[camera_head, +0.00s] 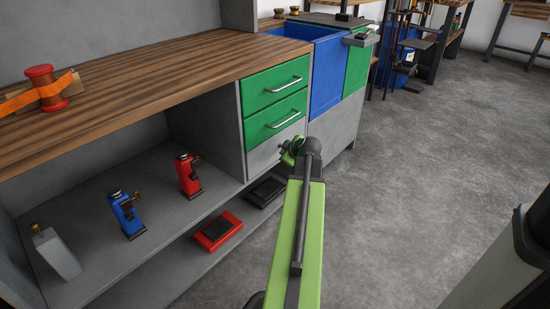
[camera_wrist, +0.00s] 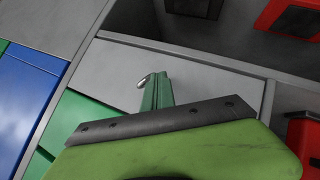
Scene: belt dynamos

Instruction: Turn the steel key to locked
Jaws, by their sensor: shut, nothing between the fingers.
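A small silver piece, which looks like the steel key (camera_wrist: 145,80), shows in the wrist view against the plain grey front panel (camera_wrist: 118,78). My gripper (camera_wrist: 163,80) is shut and empty, with its green fingertips right beside the key. I cannot tell whether they touch it. The lower part of the key and any lock marks are hidden or too small to read. In the head view my gripper (camera_head: 289,152) is in front of the grey panel (camera_head: 264,158) below two green drawers, and the key is not clear there.
The green drawers (camera_head: 275,85) have bar handles that stick out above my gripper. The wooden top (camera_head: 150,85) overhangs.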

